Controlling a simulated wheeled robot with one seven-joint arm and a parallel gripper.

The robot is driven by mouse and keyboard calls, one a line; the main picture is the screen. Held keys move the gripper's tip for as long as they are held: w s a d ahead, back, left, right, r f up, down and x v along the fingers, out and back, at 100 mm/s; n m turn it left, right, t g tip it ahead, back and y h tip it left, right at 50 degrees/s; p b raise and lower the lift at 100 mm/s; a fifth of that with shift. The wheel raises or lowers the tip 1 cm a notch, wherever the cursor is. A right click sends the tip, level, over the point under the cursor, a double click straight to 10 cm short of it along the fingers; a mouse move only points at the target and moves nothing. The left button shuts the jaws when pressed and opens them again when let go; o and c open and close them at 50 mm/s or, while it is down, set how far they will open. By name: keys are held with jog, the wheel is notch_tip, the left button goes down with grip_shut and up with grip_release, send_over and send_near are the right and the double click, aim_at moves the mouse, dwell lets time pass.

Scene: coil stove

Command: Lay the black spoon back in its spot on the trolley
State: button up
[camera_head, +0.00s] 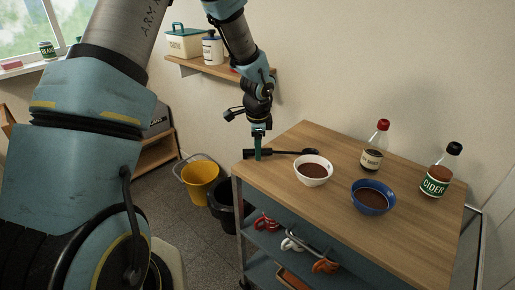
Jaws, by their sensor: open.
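The black spoon (295,153) lies on the wooden top of the trolley (335,215), near its far left corner. Its handle points left and its round bowl is at the right, behind the white bowl. My gripper (257,156) is open and points down at the handle end of the spoon. Whether its fingers straddle the handle or stand beside it is hard to tell at this size.
A white bowl (313,181) and a blue bowl (359,204), both with brown contents, stand on the trolley. A red-capped bottle (372,159) and a cider bottle (434,185) stand at the back right. A yellow bucket (199,187) is on the floor.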

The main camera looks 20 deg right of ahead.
notch_tip(320, 180, up, 11)
jog(key=s+b, duration=0.1)
jog(key=s, duration=0.1)
jog(key=s+a+n, duration=0.3)
jog(key=a+n, duration=0.3)
jog(key=a, duration=0.4)
jog(key=s+a+n, duration=0.3)
jog(key=a+n, duration=0.4)
jog(key=a, duration=0.2)
jog(key=s+a+n, duration=0.4)
jog(key=a+n, duration=0.3)
jog(key=a, duration=0.3)
jog(key=shift+a, duration=0.3)
